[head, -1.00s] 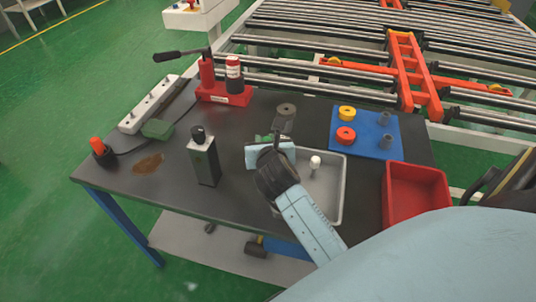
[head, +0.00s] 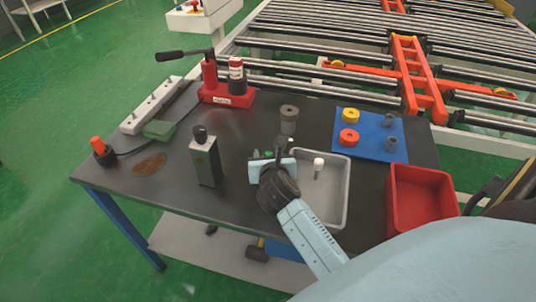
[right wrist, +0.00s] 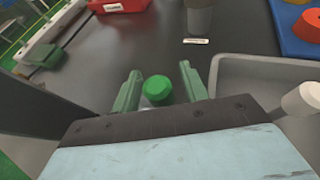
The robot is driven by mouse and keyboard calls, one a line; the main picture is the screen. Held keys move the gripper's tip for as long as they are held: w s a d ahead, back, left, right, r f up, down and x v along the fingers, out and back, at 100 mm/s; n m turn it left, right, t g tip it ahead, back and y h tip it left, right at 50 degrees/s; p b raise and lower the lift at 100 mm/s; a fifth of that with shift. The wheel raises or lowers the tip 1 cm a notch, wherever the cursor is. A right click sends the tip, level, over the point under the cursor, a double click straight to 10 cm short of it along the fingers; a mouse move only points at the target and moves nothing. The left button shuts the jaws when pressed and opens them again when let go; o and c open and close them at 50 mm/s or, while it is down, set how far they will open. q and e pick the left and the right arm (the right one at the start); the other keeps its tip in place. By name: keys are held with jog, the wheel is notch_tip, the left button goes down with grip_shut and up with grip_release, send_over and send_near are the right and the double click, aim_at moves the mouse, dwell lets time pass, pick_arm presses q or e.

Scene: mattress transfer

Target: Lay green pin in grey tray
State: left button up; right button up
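The green pin (right wrist: 158,90) shows in the right wrist view as a rounded green top between my right gripper's two fingers. My right gripper (right wrist: 160,86) is open, with one finger on each side of the pin and a visible gap on the right side. In the head view my right gripper (head: 270,152) is at the left edge of the grey tray (head: 346,190), low over the dark table. Whether the pin's base touches the table is hidden. A white-topped peg (head: 319,165) is in the tray. My left gripper is not in view.
A grey cylinder (head: 289,121) stands just beyond my gripper. A silver-black box (head: 205,160) stands to its left. A blue board (head: 372,143) with rings and pegs is behind the tray; a red bin (head: 422,192) is right of it. The table's front left is fairly clear.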

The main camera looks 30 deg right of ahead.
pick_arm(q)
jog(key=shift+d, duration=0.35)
